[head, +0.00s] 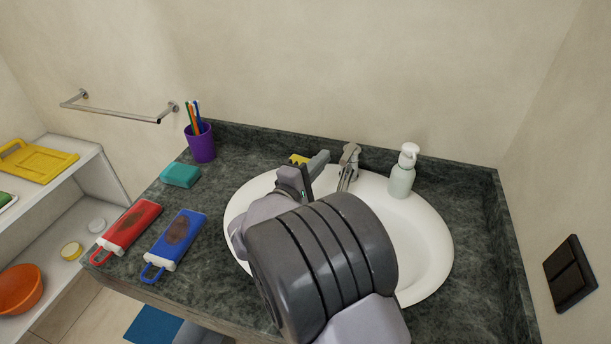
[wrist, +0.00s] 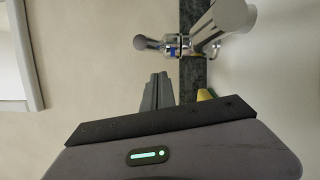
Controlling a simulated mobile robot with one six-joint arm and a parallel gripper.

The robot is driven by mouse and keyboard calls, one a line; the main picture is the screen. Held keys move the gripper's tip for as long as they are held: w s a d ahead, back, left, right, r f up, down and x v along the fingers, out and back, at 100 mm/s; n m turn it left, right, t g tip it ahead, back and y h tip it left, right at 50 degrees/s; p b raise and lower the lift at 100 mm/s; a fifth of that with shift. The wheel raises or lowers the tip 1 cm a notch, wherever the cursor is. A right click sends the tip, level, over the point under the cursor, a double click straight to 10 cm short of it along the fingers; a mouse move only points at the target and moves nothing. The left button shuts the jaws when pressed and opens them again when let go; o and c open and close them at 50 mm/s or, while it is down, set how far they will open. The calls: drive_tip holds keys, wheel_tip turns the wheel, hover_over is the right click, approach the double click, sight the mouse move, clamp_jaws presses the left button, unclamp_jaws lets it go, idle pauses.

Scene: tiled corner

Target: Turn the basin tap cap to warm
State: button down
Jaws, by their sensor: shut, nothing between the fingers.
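The chrome basin tap (head: 346,172) stands at the back rim of the white basin (head: 432,262). Its cap (head: 351,150) is on top; in the wrist view the cap (wrist: 174,43) shows small red and blue marks and a short lever (wrist: 147,43). The tap's chrome body (wrist: 222,24) points to the upper right there. My gripper (head: 322,158) is shut and empty, just left of the tap in the head view. In the wrist view its closed fingers (wrist: 158,88) point toward the cap, with a visible gap between. My arm hides part of the basin.
A soap dispenser (head: 402,175) stands close right of the tap. A yellow item (head: 299,158) lies behind my gripper, mostly hidden. A purple cup with toothbrushes (head: 201,146), a teal block (head: 180,175) and red (head: 130,228) and blue (head: 178,238) packs occupy the counter's left.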

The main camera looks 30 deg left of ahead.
drive_tip(key=shift+w+d+r, duration=0.15)
drive_tip(key=shift+d, duration=0.5)
drive_tip(key=shift+w+d+r, duration=0.1)
drive_tip(key=shift+d+r, duration=0.05)
drive_tip(key=shift+d, duration=0.45)
